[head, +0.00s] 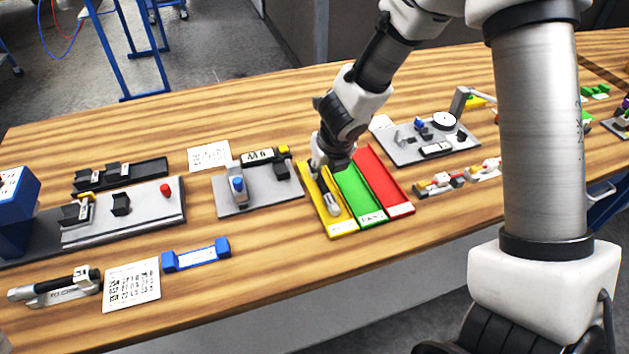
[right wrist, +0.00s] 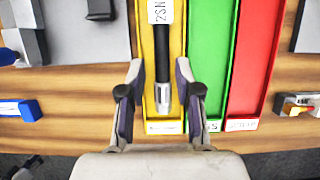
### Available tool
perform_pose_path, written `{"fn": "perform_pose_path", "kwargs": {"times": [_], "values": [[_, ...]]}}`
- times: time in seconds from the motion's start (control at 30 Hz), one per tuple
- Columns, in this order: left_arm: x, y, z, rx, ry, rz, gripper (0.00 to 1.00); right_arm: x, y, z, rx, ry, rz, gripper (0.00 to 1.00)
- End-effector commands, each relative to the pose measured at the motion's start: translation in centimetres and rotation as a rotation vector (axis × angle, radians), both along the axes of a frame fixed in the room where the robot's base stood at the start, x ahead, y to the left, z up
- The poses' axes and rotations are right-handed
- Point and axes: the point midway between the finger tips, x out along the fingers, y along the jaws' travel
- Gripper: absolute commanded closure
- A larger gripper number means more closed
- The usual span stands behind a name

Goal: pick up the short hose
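A hose (head: 324,190) with a black body and a silver end fitting lies lengthwise in the yellow tray (head: 342,232). The right wrist view shows it too (right wrist: 162,65), with a white tag reading 2SN at its far part. My right gripper (head: 320,168) is over the yellow tray. In the right wrist view its two fingers (right wrist: 160,80) are wide apart, one on each side of the hose, with gaps between. Another black hose (head: 60,283) with a tag rests on a holder at the front left. My left gripper is out of view.
A green tray (head: 372,217) and a red tray (head: 400,208) adjoin the yellow one. A grey fixture plate (head: 270,199) stands to the left, another (head: 405,152) behind right. A blue block (head: 196,255) and a printed card (head: 132,284) lie at the front left.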

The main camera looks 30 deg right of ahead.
Motion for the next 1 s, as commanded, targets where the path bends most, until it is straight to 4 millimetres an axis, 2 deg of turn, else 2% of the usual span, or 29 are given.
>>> {"fn": "perform_pose_path", "kwargs": {"times": [0.03,0.17,0.33,0.43,0.6,0.63,0.7,0.73,1.0], "values": [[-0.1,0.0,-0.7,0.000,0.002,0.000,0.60,0.2,-0.1,-1.1,0.000,0.002,0.000,0.67],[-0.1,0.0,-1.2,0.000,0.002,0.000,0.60,0.8,-0.2,-2.7,0.002,0.003,-0.001,0.67],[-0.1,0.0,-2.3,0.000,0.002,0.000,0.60,2.0,-0.5,-5.6,0.003,0.002,-0.002,0.67],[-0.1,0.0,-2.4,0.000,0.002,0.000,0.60,2.3,-0.5,-6.3,0.003,0.001,-0.002,0.67],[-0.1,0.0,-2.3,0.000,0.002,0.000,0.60,2.3,-0.6,-6.2,0.004,0.001,-0.003,0.67],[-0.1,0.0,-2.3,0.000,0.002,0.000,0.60,2.3,-0.5,-6.2,0.004,0.001,-0.003,0.70],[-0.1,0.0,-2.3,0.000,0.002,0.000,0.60,2.3,-0.5,-6.2,0.004,0.001,-0.004,0.95],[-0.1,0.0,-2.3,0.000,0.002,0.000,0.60,2.3,-0.6,-6.2,0.004,0.001,-0.004,1.00],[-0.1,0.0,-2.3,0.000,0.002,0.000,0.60,2.3,-0.5,-6.2,0.004,0.001,-0.004,1.00]]}}
